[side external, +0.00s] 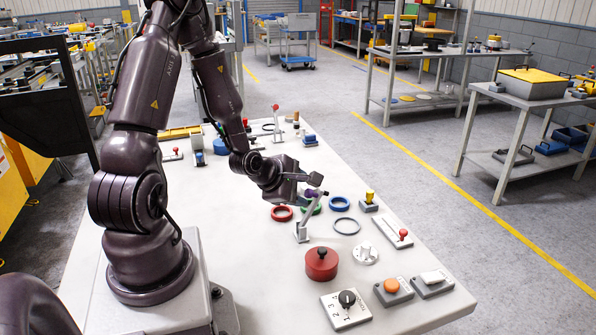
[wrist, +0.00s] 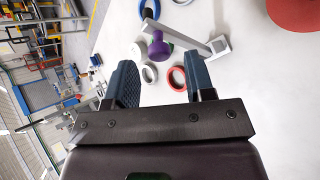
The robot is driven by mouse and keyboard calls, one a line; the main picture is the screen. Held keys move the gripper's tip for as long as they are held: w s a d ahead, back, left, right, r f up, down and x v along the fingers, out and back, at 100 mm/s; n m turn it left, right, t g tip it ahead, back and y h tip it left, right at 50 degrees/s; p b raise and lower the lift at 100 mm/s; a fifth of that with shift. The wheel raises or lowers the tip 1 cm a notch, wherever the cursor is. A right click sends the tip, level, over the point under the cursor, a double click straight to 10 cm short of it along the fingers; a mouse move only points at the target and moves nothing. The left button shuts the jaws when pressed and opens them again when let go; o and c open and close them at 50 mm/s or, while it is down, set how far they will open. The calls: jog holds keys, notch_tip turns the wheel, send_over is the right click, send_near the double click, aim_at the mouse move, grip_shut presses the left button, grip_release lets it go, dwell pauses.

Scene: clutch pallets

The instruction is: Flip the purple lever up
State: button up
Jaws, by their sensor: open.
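The purple lever has a light grey stem (side external: 309,212) rising at a slant from a small grey base (side external: 301,234) on the table. Its purple knob (side external: 312,194) sits near the stem's upper end, close to my gripper (side external: 313,188). In the wrist view the purple knob (wrist: 159,47) shows ahead of the fingertips, roughly between their lines, and the stem runs right to its base (wrist: 219,45). My gripper (wrist: 160,72) is open, with nothing between its two blue-grey fingers. I cannot tell from the side view whether a finger touches the knob.
A red cylinder (side external: 322,264), numbered dial (side external: 346,308) and orange button (side external: 393,291) stand toward the front. Another lever with a red knob (side external: 276,107) stands farther back.

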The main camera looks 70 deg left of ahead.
notch_tip(320, 180, up, 8)
jog(key=shift+s+d, duration=0.15)
jog(key=shift+s, duration=0.3)
jog(key=s+d+r+m+g, duration=0.15)
jog(key=s+m+g, duration=0.5)
jog(key=m, duration=0.85)
jog(key=s+d+r+m+t+h, duration=0.1)
jog(key=d+r+m, duration=0.5)
jog(key=d+m, duration=0.1)
jog(key=s+d+r+m+t+h, duration=0.2)
jog(key=d+r+m, duration=0.4)
jog(key=d, duration=0.4)
jog(key=shift+d+r+m+h, duration=0.2)
jog(key=shift+r+m+h, duration=0.15)
jog(key=shift+r, duration=0.2)
